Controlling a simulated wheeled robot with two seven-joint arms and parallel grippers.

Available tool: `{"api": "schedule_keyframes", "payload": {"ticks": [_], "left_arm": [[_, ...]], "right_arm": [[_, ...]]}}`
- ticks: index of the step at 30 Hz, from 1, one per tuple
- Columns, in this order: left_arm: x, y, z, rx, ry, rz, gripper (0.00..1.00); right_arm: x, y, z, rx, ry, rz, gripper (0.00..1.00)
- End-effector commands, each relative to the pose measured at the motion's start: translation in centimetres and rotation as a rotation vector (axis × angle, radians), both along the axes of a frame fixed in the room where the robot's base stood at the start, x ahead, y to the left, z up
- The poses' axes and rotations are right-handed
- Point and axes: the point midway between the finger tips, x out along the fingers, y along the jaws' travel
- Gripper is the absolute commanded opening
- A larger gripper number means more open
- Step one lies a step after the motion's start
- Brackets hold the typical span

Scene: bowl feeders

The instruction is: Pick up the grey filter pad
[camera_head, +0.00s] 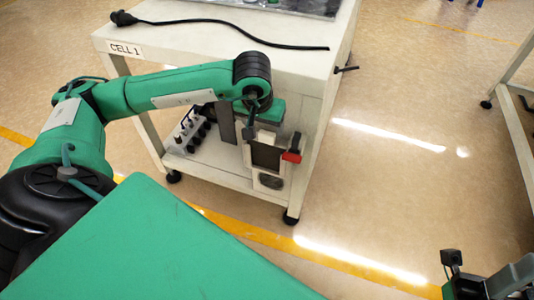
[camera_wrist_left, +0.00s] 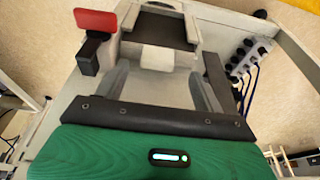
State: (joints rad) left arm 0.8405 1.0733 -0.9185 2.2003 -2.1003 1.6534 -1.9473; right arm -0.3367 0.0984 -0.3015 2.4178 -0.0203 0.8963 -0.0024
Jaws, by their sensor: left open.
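A light-framed unit with a dark grey panel (camera_head: 265,155) stands on the lower shelf of the cart. The panel also shows in the left wrist view (camera_wrist_left: 160,27), with a pale block (camera_wrist_left: 157,58) at its near edge. I cannot tell whether this panel is the grey filter pad; no separate pad is clear. My left gripper (camera_head: 263,132) is just above and in front of the unit. Its two grey fingers are apart with nothing gripped between them in the wrist view (camera_wrist_left: 158,85). My right gripper (camera_head: 480,280) is partly in view at the lower right; its fingers are unclear.
A red tab on a black lever (camera_head: 291,155) sits beside the panel. The white cart (camera_head: 210,40), labelled CELL 1, has its top above the unit, with a black cable (camera_head: 215,25) on it. A rack of black knobs (camera_head: 190,130) stands left.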

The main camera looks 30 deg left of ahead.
Motion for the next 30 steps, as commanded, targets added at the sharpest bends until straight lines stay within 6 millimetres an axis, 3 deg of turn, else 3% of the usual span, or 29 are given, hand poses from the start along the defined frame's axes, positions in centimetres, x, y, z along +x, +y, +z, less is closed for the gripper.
{"api": "schedule_keyframes", "payload": {"ticks": [12,19,28,30], "left_arm": [[1.4,0.0,-4.9,-0.002,0.002,0.001,0.69],[1.5,0.0,-4.9,-0.001,0.0,-0.001,0.69],[1.5,0.0,-4.9,-0.001,0.0,0.0,0.12],[1.5,0.0,-4.9,-0.001,0.0,0.0,0.09]], "right_arm": [[0.0,0.0,0.2,0.004,-0.049,0.0,0.33],[-0.2,0.0,0.8,0.005,-0.063,0.001,0.33],[-0.1,0.0,0.6,0.007,-0.056,0.0,0.33],[-0.1,0.0,0.6,0.007,-0.054,0.0,0.33]]}}
